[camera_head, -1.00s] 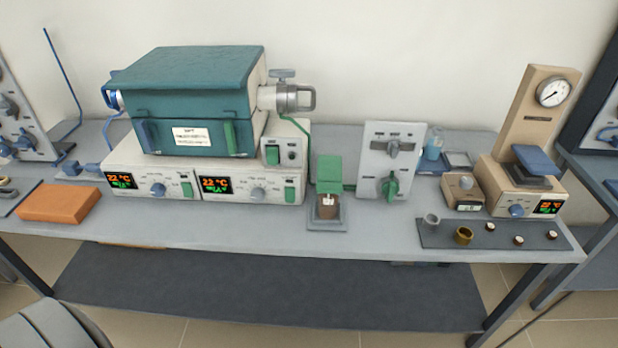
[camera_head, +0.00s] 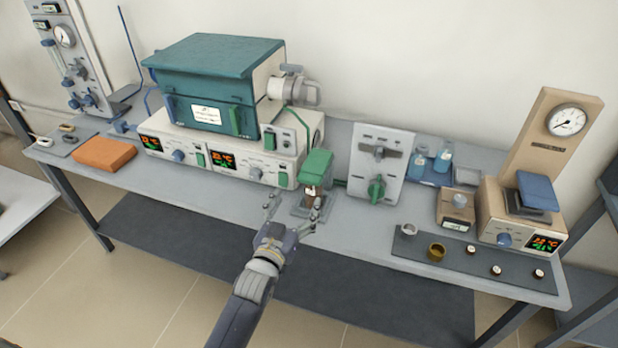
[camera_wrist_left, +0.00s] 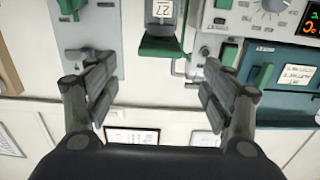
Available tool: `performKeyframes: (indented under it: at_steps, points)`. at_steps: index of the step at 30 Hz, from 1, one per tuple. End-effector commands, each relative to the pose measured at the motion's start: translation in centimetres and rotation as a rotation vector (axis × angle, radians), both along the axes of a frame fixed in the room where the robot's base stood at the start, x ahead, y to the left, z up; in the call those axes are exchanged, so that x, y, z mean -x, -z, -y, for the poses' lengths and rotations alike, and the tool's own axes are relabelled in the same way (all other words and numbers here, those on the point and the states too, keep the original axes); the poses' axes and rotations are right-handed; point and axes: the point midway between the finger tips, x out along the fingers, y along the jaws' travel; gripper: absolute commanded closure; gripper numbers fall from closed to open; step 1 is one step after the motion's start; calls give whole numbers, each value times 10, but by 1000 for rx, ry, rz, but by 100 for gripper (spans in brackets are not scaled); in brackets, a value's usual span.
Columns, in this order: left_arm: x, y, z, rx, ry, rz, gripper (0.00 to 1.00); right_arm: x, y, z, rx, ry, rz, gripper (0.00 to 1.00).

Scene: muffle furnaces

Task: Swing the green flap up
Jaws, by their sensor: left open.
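The flap's front part hangs over the brown body. My left gripper (camera_head: 294,204) is open and empty, with its fingers spread just in front of the unit; one finger overlaps the unit's base in the picture. In the left wrist view, which is upside down, the green flap (camera_wrist_left: 160,48) lies between and beyond the two open fingers (camera_wrist_left: 156,84). I cannot tell whether any finger touches it. My right gripper is not in view.
A teal furnace (camera_head: 215,75) on white control boxes stands to the left. A grey panel with a green knob (camera_head: 376,190) stands close on the right. A dark mat (camera_head: 430,262) with small cups lies further right. The bench front is clear.

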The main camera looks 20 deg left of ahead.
Motion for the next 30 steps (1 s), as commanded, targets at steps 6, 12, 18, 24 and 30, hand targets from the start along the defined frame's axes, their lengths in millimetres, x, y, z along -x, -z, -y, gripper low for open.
performKeyframes:
  at_steps: [6, 12, 18, 24, 30]
  points:
    - [-35, -1, 2, 0, 0, 1, 25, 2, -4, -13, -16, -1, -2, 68]
    - [-69, -1, 3, 0, 1, -1, 25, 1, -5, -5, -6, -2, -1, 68]
    - [-91, 1, 4, 0, 1, -2, 25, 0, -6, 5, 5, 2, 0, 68]
    - [-99, 1, 4, 0, 1, -3, 25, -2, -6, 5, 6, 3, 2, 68]
    - [-100, 1, 4, 0, 1, -3, 25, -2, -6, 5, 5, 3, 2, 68]
